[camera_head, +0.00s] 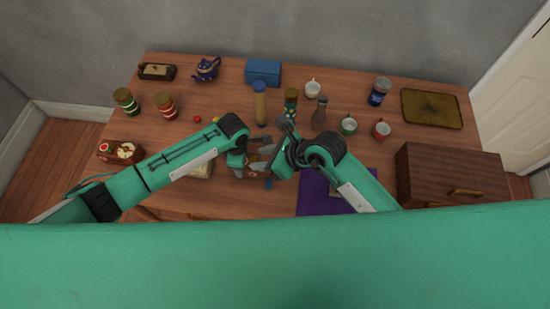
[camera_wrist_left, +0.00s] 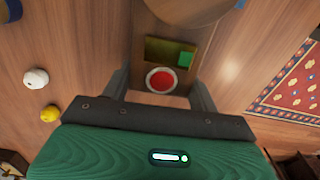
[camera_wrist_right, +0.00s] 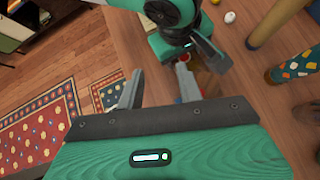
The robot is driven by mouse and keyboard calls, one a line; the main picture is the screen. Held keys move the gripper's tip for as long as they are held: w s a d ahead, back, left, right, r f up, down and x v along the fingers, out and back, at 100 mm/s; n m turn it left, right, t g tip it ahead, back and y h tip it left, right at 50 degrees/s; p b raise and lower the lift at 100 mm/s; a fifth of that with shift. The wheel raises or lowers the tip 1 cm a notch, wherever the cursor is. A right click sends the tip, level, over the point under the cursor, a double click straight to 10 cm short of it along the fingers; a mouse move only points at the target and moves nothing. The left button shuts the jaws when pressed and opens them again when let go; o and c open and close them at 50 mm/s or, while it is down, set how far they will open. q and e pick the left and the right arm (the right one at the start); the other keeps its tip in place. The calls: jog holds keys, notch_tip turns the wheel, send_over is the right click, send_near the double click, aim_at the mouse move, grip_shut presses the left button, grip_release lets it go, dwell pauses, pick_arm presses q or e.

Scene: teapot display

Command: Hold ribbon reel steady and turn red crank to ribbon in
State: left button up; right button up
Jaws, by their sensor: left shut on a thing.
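The ribbon reel (camera_wrist_left: 165,50) shows in the left wrist view as a wooden body with an open hollow, a green square in it and a red round part (camera_wrist_left: 162,80) ringed in white. A round wooden disc (camera_wrist_left: 190,10) stands at its far end. My left gripper (camera_wrist_left: 160,88) is shut on the body, one finger on each side. In the head view the reel is mostly hidden between my arms. My right gripper (camera_wrist_right: 160,82) looks open, fingers apart, close to my left gripper (camera_wrist_right: 205,50). A little red shows by its right finger; I cannot tell whether this is the crank.
A purple mat (camera_head: 312,195) and a wooden drawer box (camera_head: 450,175) are to the right. Jars, cups and a bottle (camera_head: 320,115) stand behind. A white ball (camera_wrist_left: 36,78) and a yellow ball (camera_wrist_left: 50,113) lie beside the reel.

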jog(key=w+d+r+g+h, duration=0.1)
jog(key=w+d+g+h, duration=0.1)
jog(key=d+h, duration=0.4)
jog(key=shift+n+y, duration=0.4)
jog(key=shift+y, duration=0.2)
jog(key=x, duration=0.7)
jog(key=d+x, duration=0.1)
jog(key=x, duration=0.3)
jog(key=shift+w+f, duration=0.35)
jog(key=shift+f, duration=0.05)
grip_shut()
